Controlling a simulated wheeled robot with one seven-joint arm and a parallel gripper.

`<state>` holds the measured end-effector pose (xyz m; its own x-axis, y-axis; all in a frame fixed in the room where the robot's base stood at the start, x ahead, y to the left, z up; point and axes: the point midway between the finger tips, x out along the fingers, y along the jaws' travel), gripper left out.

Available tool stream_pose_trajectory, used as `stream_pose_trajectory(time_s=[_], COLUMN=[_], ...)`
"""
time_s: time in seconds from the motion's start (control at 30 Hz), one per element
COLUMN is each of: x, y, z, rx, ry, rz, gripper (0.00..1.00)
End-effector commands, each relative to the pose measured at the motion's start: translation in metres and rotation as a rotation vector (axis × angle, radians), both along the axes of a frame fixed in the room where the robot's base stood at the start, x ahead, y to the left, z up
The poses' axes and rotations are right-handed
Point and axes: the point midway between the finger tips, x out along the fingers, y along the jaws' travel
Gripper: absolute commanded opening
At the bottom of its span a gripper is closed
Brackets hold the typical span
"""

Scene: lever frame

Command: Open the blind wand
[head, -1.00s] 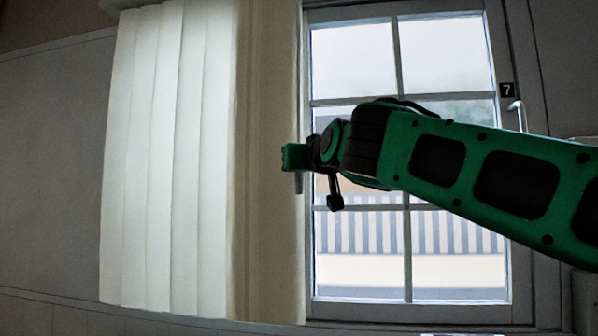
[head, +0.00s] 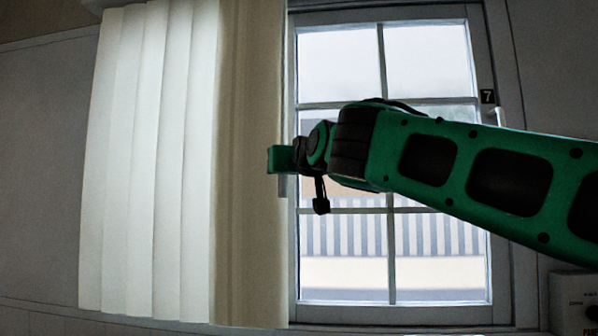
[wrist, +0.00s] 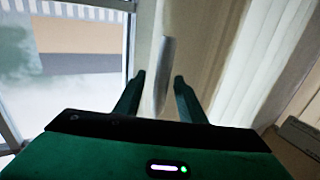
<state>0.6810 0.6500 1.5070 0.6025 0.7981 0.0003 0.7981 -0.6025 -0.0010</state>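The blind wand (wrist: 164,80) is a thin pale grey rod. In the wrist view it stands between the two green fingers of my gripper (wrist: 160,79), with a gap showing on both sides. The fingers are apart, so my gripper is open around the wand. In the head view my gripper (head: 281,160) is in front of the curtain's right edge. A short grey piece of the wand (head: 283,187) shows just below it; the rest is hidden or blends into the curtain. The pale pleated blind (head: 150,160) hangs left of the window.
The window (head: 340,270) with white bars is behind and right of my gripper. A window handle (head: 499,117) and a tag marked 7 (head: 487,96) are on its right side. A white box (head: 574,300) is at the lower right. Bare wall lies at left.

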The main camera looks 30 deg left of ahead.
Motion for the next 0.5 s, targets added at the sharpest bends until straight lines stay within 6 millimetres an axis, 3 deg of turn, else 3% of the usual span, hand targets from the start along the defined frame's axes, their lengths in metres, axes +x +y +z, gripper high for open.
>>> stream_pose_trajectory(time_s=[0.5], x=[-0.044], y=[-0.062], z=[0.000], rx=[-0.001], ry=[-0.001], rz=[0.000], gripper=[0.37])
